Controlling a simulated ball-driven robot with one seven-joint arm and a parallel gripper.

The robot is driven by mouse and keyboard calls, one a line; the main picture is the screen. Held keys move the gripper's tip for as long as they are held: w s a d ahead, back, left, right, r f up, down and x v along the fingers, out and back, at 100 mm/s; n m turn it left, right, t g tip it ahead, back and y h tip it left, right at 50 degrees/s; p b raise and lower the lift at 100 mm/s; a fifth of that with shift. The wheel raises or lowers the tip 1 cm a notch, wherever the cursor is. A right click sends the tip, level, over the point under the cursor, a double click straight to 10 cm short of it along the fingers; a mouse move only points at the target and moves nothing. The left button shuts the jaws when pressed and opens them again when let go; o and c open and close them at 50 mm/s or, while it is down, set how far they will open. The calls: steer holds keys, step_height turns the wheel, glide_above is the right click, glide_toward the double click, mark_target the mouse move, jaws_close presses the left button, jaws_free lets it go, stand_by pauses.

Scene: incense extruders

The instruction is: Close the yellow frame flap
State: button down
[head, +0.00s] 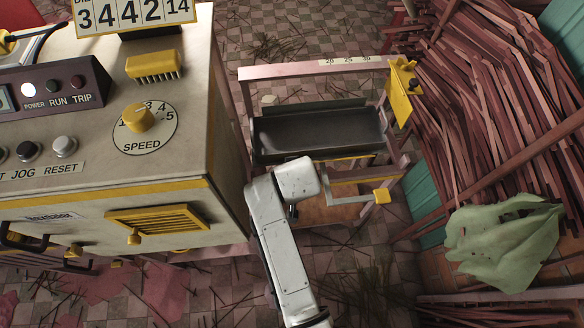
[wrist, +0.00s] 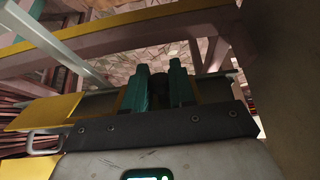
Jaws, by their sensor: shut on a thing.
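In the head view, a yellow flap (head: 401,92) hangs at the upper right corner of the pink frame (head: 300,70), turned at an angle to the top bar. My gripper is hidden there behind my white arm, which reaches low in front of the frame. In the wrist view, my gripper (wrist: 160,85) has its two teal fingers close together on a narrow dark part (wrist: 160,90). What this part belongs to is unclear. A yellow panel (wrist: 45,112) shows to the left of the fingers; I cannot tell whether it is the flap.
A beige machine cabinet (head: 190,90) with a speed knob stands left of the frame. A dark tray (head: 320,135) sits in the frame. A yellow-ended crank (head: 382,196) sticks out at its lower right. Reddish sticks (head: 490,90) and a green cloth (head: 505,243) lie at the right.

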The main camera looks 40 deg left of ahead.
steer(key=shift+w+a+r+g+h+p, duration=0.2)
steer(key=shift+r+g+h, duration=0.1)
steer(key=shift+g+h, duration=0.2)
steer(key=shift+w+a+r+g+h+p, duration=0.2)
steer(key=shift+r+g+h, duration=0.1)
steer(key=shift+g+h, duration=0.15)
steer(key=shift+w+a+r+g+h+b, duration=0.1)
steer(key=shift+w+a+g+h+b, duration=0.1)
steer(key=shift+g+h+b, duration=0.4)
steer(key=shift+w+a+r+g+h+b, duration=0.15)
steer(key=shift+g+h+b, duration=0.2)
steer(key=shift+h, duration=0.3)
steer(key=c, duration=1)
jaws_free()
steer(key=shift+a, duration=0.1)
steer(key=shift+r, duration=0.15)
step_height(320, 180, up, 11)
steer(key=shift+w+a+f+p, duration=0.15)
steer(key=shift+a+f+p, duration=0.05)
steer(key=shift+p, duration=0.2)
